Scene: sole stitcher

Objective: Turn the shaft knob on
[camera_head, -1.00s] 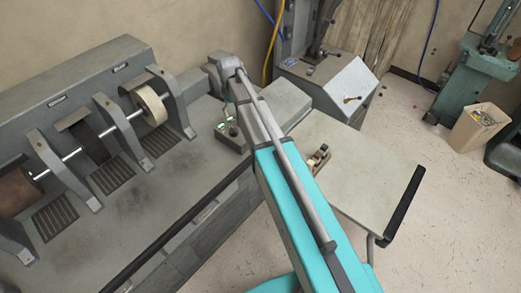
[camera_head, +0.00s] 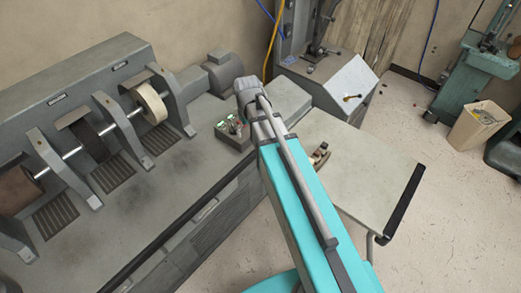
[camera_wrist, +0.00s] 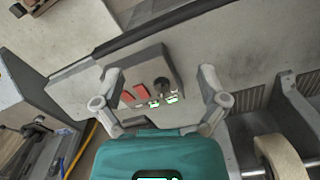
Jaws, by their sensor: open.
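The shaft knob looks to be the dark round knob (camera_wrist: 161,85) on a grey control box (camera_wrist: 140,62) in the wrist view. Two red switches (camera_wrist: 134,94) and two green-lit parts (camera_wrist: 163,100) are beside it. Which way the knob is set is too small to tell. My gripper (camera_wrist: 161,74) is open, with one finger on each side of the box and the knob between them, apart from it. In the head view the control box (camera_head: 231,133) is partly covered by my arm, and my gripper is hidden there.
The grey bench carries a shaft with several wheels, such as the pale wheel (camera_head: 152,103), and upright brackets. A motor housing (camera_head: 222,72) stands behind the box. A side table (camera_head: 365,165) holds a small wooden item (camera_head: 318,156).

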